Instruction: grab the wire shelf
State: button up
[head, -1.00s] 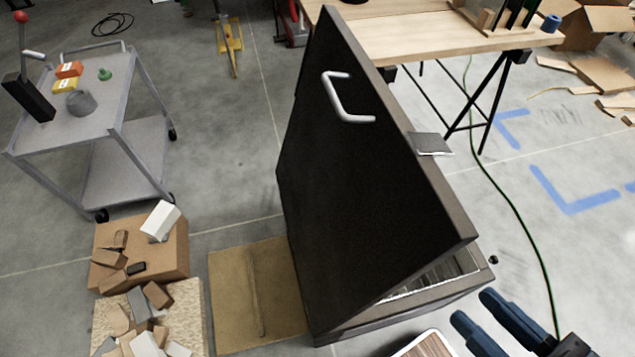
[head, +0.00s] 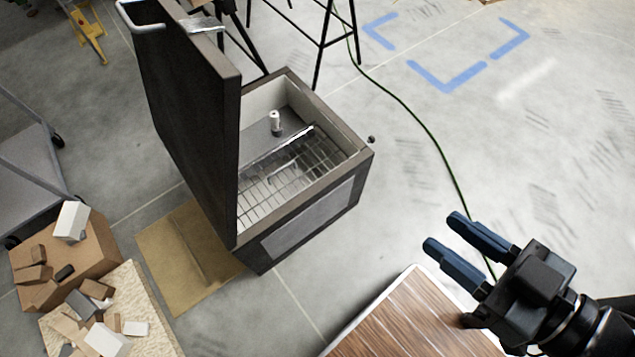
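The wire shelf (head: 272,188) is a metal grid lying inside an open dark box-like cabinet (head: 318,212). Its left part is hidden behind the cabinet's raised dark door (head: 190,110). A small white cylinder (head: 275,121) stands at the back inside the cabinet. My gripper (head: 456,241) is at the lower right, outside the cabinet and apart from the shelf. Its two blue fingers are spread, with nothing between them, and point to the upper left.
A carton with blocks (head: 60,262) and a flat cardboard sheet (head: 186,258) lie left of the cabinet. A green cable (head: 425,133) crosses the open floor at right.

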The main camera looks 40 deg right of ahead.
aim_at(290, 163)
jog(key=k+z, duration=0.1)
jog(key=k, duration=0.2)
jog(key=l+u, duration=0.1)
jog(key=u, duration=0.25)
jog(key=i+l+u, duration=0.15)
jog(key=l+u, duration=0.2)
jog(key=l, duration=0.3)
jog(key=l+u, duration=0.3)
jog(key=l, duration=0.35)
jog(key=l+u, duration=0.25)
jog(key=l, duration=2.55)
jog(key=i, duration=0.1)
